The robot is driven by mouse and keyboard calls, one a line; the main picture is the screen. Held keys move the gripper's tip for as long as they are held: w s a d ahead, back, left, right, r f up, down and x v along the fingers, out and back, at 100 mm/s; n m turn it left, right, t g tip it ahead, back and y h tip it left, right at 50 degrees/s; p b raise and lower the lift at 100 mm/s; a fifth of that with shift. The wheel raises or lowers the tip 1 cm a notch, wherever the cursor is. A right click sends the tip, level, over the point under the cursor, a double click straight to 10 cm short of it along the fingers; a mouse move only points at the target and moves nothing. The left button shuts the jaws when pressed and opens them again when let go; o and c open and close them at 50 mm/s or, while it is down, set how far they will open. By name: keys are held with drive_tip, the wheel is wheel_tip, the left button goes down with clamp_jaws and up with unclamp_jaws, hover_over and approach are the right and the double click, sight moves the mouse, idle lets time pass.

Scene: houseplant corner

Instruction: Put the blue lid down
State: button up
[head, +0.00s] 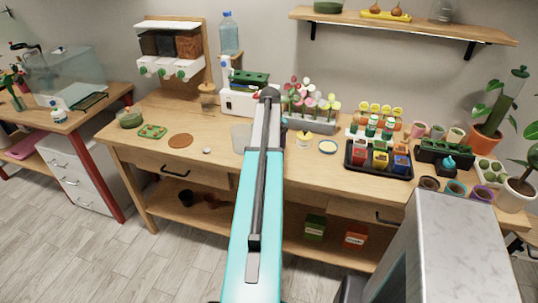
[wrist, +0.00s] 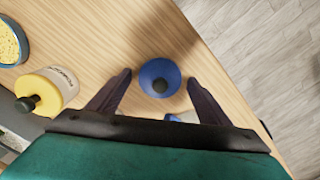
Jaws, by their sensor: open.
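The blue lid (wrist: 159,67), round with a dark knob in its middle, shows in the wrist view over the wooden tabletop near its edge. My gripper (wrist: 159,78) is open, with one dark finger on each side of the lid and a gap to it on both sides. I cannot tell the height of the fingers above the lid. A small pale blue and white thing (wrist: 180,117) shows just behind the lid, partly hidden by my gripper. In the head view my arm hides the lid and the gripper.
A jar with a yellow lid (wrist: 45,90) stands left of my gripper; the head view shows it too (head: 305,139). A blue-rimmed dish (head: 328,146) is beside it. A black tray (head: 350,164) of coloured pots is further right. Bare tabletop (wrist: 100,35) surrounds the lid.

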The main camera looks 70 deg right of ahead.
drive_tip(key=shift+r, duration=0.2)
wheel_tip(320, 180, up, 12)
drive_tip(key=b, duration=0.2)
idle(0.6)
idle(0.6)
